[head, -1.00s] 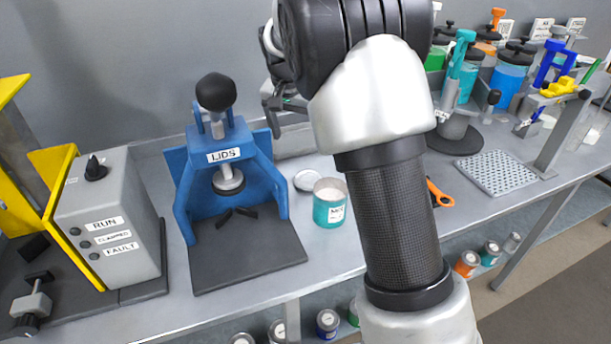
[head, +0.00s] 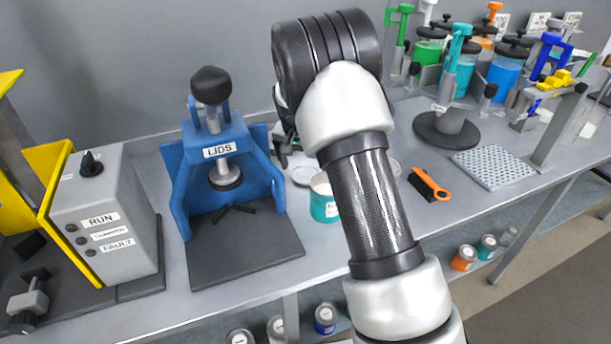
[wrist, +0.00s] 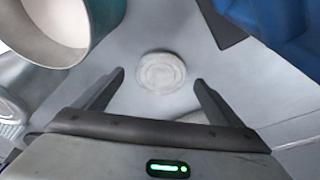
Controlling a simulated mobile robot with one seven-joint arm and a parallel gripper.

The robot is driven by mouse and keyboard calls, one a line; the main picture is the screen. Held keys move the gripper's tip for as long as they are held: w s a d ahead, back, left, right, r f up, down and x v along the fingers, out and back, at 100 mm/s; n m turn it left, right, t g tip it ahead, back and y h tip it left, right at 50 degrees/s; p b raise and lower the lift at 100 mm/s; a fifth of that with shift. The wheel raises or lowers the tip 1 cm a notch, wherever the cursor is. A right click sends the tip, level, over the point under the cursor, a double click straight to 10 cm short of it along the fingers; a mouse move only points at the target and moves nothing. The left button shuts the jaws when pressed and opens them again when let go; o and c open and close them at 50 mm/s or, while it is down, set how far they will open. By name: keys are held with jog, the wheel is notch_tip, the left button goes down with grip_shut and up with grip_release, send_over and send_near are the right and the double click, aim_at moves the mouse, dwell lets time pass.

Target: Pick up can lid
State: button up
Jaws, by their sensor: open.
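The can lid is a pale, round disc lying flat on the bench; it shows beyond my gripper in the wrist view (wrist: 161,72). In the head view the lid (head: 304,174) lies between the blue lid press and the teal can, partly hidden by my arm. My gripper (wrist: 159,80) is open and empty, its fingers spread left and right of the lid's line. I cannot tell the exact height above the lid. In the head view only part of my gripper (head: 283,152) shows behind my arm. The teal can (head: 322,205) stands open with pale contents beside the lid.
The blue press (head: 219,150) marked LIDS stands left of the lid and fills the upper right of the wrist view. The can (wrist: 90,35) is close by at the upper left there. An orange-handled brush (head: 430,184) and perforated plate (head: 494,167) lie to the right.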

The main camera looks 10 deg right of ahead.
aim_at(305, 176)
jog(key=shift+x, duration=0.75)
jog(key=c, duration=1.1)
jog(key=shift+r, duration=0.15)
notch_tip(305, 176, up, 9)
jog(key=s+d+r, duration=0.1)
jog(key=s+r, duration=0.3)
jog(key=s, duration=0.3)
jog(key=s+d+r, duration=0.2)
jog(key=s+r, duration=0.2)
jog(key=s, duration=0.3)
jog(key=shift+a+f+b, duration=0.15)
jog(key=shift+f+b, duration=2.25)
jog(key=shift+f, duration=1)
